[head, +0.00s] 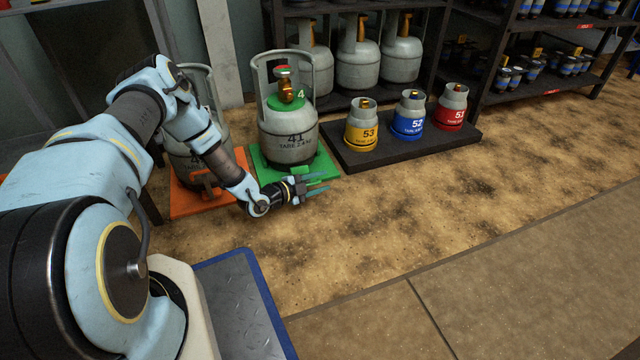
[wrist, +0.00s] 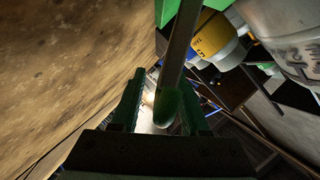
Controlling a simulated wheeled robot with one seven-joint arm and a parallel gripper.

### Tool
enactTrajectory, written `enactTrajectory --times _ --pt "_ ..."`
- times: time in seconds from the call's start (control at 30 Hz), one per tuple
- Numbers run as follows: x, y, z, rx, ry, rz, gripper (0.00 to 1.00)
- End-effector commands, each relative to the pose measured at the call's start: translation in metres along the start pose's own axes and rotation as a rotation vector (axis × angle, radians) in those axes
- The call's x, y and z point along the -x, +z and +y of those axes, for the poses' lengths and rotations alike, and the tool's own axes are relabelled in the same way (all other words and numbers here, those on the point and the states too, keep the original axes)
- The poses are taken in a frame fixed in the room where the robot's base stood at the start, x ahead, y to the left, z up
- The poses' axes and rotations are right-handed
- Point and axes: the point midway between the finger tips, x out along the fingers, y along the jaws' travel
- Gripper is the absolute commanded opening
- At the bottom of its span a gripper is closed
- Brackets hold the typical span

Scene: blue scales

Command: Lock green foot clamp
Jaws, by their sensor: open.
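The green foot clamp's base plate (head: 326,166) lies on the floor under the large grey cylinder marked 41 (head: 287,128). In the wrist view, a grey lever bar with a rounded green tip (wrist: 169,106) runs down from a green edge (wrist: 166,10) at the top. My gripper (head: 322,186) is low at the front right edge of the green plate. Its green fingers are open, and the lever tip shows between them in the wrist view (wrist: 160,90). I cannot tell whether either finger touches it. In the head view the lever is not distinguishable near my gripper.
An orange plate (head: 232,205) with another large cylinder (head: 185,160) is at left, partly behind my arm. A dark platform (head: 400,147) holds yellow, blue and red-banded small cylinders. Shelves stand behind. The floor in front and at right is clear.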

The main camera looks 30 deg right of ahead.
Motion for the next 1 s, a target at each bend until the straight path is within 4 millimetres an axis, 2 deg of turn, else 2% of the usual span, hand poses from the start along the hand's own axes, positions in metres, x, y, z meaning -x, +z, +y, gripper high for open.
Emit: enactTrajectory --times 0.17,0.53,1.0 --pt "0.0003 0.0000 -0.0004 0.000 0.000 0.000 0.42" --pt "0.0005 0.0002 -0.0003 0.000 0.000 0.000 0.01" --pt "0.0007 0.0004 0.0002 0.000 0.001 -0.001 0.00"
